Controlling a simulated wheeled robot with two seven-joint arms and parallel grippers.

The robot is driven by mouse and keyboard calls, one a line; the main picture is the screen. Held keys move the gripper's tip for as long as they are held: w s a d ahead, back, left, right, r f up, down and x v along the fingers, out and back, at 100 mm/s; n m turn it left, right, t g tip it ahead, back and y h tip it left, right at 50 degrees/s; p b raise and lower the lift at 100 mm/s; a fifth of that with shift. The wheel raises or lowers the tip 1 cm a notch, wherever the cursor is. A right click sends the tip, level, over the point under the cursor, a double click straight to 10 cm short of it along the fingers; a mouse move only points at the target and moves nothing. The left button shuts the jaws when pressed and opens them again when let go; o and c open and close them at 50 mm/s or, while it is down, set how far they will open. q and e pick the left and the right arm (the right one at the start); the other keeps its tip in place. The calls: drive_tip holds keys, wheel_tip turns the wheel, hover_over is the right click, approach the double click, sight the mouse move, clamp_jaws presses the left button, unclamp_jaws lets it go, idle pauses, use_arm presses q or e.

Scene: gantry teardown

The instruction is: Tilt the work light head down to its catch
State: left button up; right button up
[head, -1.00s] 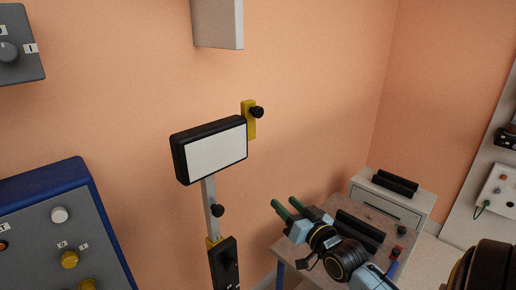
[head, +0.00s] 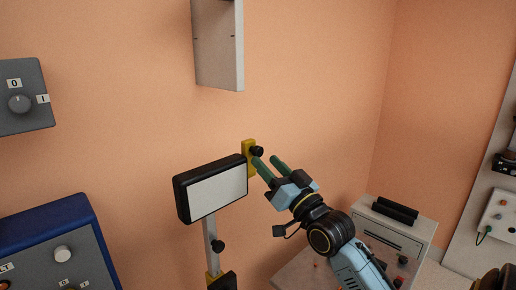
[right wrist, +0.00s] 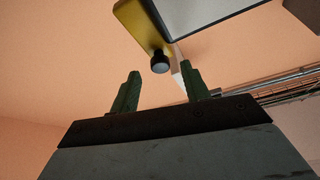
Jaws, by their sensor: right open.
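The work light head (head: 218,190) is a black-framed box with a white panel, on a grey post (head: 209,231). Its panel faces forward and its long edges slope up to the right in the head view. A yellow bracket (head: 250,172) with a black knob (head: 257,151) stands at its right end. My right gripper (head: 265,160) is open and empty, its green fingers pointing at the knob. In the right wrist view the knob (right wrist: 160,63) shows beyond and between the open fingers (right wrist: 161,70), apparently not gripped. The light's edge (right wrist: 205,15) is above. My left gripper is not in view.
A lower black knob (head: 218,246) sits on the post. A grey box (head: 217,45) hangs on the wall above the light. A blue-edged control panel (head: 50,240) stands at left. A bench (head: 300,272) and a white cabinet (head: 420,232) are at lower right.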

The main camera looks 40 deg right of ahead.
sight(260, 155)
drive_tip(key=p+x, duration=0.1)
drive_tip(key=x, duration=0.4)
clamp_jaws()
drive_tip(key=shift+f, duration=0.1)
